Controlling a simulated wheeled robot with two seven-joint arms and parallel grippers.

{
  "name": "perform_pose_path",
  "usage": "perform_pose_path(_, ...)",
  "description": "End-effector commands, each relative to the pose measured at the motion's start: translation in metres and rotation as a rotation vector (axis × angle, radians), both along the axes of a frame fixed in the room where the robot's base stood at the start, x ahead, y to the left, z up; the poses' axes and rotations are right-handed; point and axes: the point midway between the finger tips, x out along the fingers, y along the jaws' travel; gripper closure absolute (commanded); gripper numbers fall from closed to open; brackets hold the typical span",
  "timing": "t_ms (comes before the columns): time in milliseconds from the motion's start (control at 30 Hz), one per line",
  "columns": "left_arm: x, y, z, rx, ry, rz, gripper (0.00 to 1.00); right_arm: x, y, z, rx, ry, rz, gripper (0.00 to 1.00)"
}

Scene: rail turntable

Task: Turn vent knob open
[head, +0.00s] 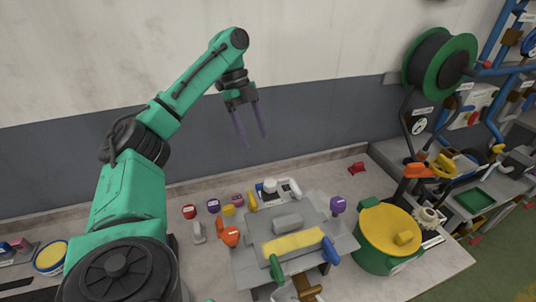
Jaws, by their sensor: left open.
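My left gripper (256,142) hangs open and empty in front of the wall, its two purple fingers pointing down and apart. It is above the back of the bench and touches nothing. I cannot tell which part is the vent knob, because the labels are too small to read. Knob-like parts include a yellow handle (445,165) by the pipework at the right, a pale toothed wheel (428,216) beside the yellow pot, and a purple knob (337,205) at the machine's right. My right gripper is not in view.
A grey machine (249,274) with a yellow pad stands mid-bench. A yellow pot with green trim (375,240) is right of it. Small colored pieces, such as a red one (189,211), sit left. A green-rimmed reel (440,60) rises at the right.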

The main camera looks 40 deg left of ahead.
Motion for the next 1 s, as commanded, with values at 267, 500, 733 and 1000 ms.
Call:
perform_pose_path(267, 0.0, -0.026, -0.076, 0.001, 0.003, -0.005, 0.28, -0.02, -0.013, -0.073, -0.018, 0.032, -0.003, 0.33)
perform_pose_path(500, 0.0, -0.047, -0.116, 0.003, 0.003, 0.0, 0.28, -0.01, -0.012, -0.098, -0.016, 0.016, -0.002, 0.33)
perform_pose_path(733, 0.001, -0.054, -0.128, 0.001, 0.0, -0.001, 0.28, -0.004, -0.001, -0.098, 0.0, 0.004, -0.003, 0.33)
perform_pose_path(1000, 0.001, -0.054, -0.127, 0.0, 0.0, -0.001, 0.7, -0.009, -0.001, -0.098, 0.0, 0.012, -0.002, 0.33)
